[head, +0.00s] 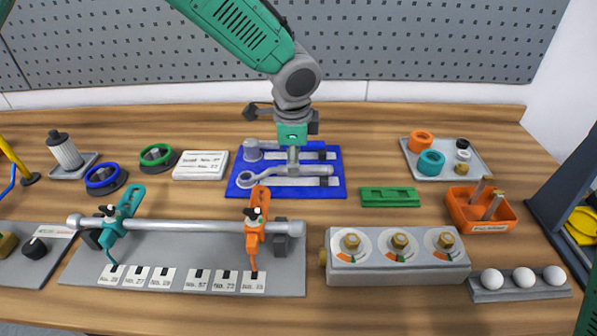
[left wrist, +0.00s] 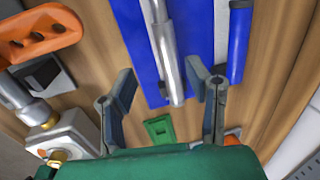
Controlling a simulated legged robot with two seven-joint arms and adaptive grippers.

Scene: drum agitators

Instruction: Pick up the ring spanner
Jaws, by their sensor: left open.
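The ring spanner (head: 285,181) is grey and lies flat on a blue mat (head: 241,192), its ring end to the left and its handle to the right. My left gripper (head: 293,160) comes down from above over the handle and hides part of it. In the left wrist view, the jaws (left wrist: 165,98) are open, one finger on each side of the spanner's grey handle (left wrist: 165,48). I cannot tell whether they touch it. My right gripper is out of view.
A second grey tool (head: 253,150) lies behind the spanner on the mat. A green block (head: 390,197) is to the right. A rail with teal (head: 116,220) and orange (head: 257,222) clamps and a gauge block (head: 396,257) stand in front.

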